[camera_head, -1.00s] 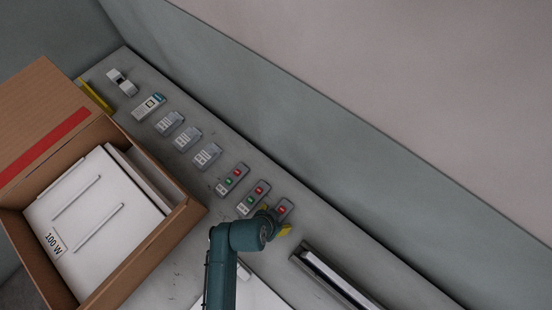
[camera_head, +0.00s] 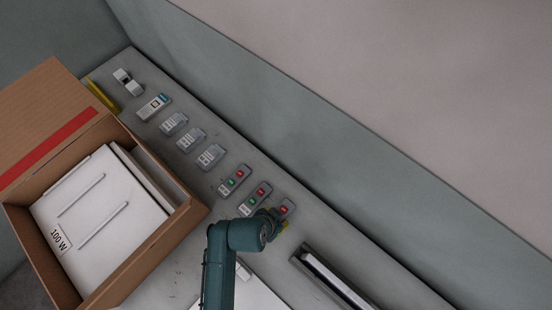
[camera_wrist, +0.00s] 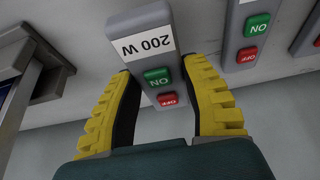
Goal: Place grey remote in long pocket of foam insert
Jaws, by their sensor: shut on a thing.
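A grey remote (camera_wrist: 152,48) with a white 200 W label, a green ON and a red OFF button stands between the yellow fingers of my gripper (camera_wrist: 160,70) in the wrist view. The fingers are shut on its sides. In the head view my gripper (camera_head: 279,222) covers the lower part of this remote (camera_head: 286,206), the rightmost in the row, and it appears to be on the bench. A white insert (camera_head: 85,185) marked 100 W, with long thin lines on it, lies in the open cardboard box at left. I cannot tell which feature is the long pocket.
Two similar remotes (camera_head: 234,180) (camera_head: 254,198) stand close to the held one. Several smaller grey labelled pieces (camera_head: 191,139) continue the row up-left. A dark long fixture (camera_head: 330,279) lies at right, and a white panel (camera_head: 255,297) is partly behind my arm. A wall runs behind the bench.

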